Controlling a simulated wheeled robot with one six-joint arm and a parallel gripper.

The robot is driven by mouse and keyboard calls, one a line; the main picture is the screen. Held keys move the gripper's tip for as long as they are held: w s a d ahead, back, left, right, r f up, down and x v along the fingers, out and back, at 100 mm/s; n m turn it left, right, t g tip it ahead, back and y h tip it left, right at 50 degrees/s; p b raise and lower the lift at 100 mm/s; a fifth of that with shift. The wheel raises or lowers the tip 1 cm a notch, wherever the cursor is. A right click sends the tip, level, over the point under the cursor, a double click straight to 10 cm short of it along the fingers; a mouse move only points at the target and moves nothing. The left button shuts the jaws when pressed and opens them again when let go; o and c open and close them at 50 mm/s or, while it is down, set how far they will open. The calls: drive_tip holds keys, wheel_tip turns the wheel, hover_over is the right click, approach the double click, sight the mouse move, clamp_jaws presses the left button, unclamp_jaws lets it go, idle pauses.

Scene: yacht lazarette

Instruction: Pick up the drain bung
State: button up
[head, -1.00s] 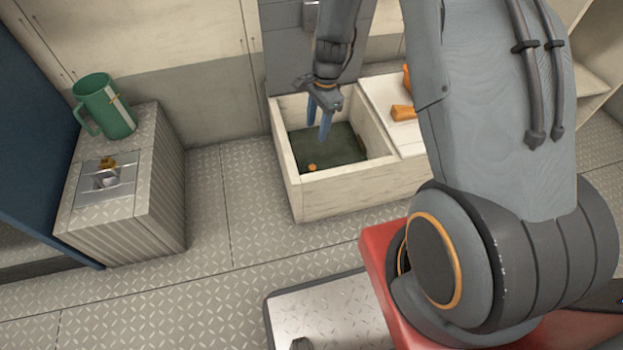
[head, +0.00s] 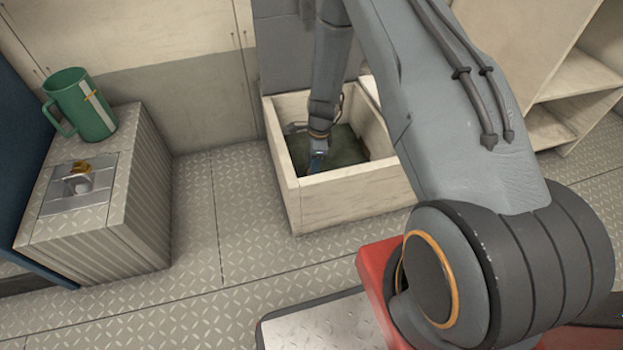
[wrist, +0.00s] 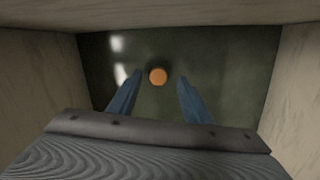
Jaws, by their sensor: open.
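The drain bung is a small round orange thing (wrist: 158,76) on the dark floor of the open wooden bin (head: 345,205). It shows in the wrist view, just beyond and between my two blue fingertips. My gripper (wrist: 158,80) is open and empty, with a finger to either side of the bung's line. In the head view my gripper (head: 317,160) reaches down inside the bin, and the bung is hidden there. I cannot tell the exact height left between the fingertips and the bin floor.
The bin's wooden walls stand close around my gripper. A green mug (head: 80,105) stands on a ribbed box (head: 110,215) at left, beside a metal plate with a small brass-coloured piece (head: 80,170). Open shelves (head: 565,90) are at right. The patterned floor between is clear.

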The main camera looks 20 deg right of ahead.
drive_tip(key=f, duration=0.1)
drive_tip(key=f+b, duration=0.1)
drive_tip(key=f, duration=0.1)
drive_tip(key=f+b, duration=0.1)
drive_tip(key=shift+s+a+f, duration=0.1)
drive_tip(key=shift+a+f, duration=0.05)
drive_tip(key=shift+a, duration=0.1)
drive_tip(key=c, duration=1.1)
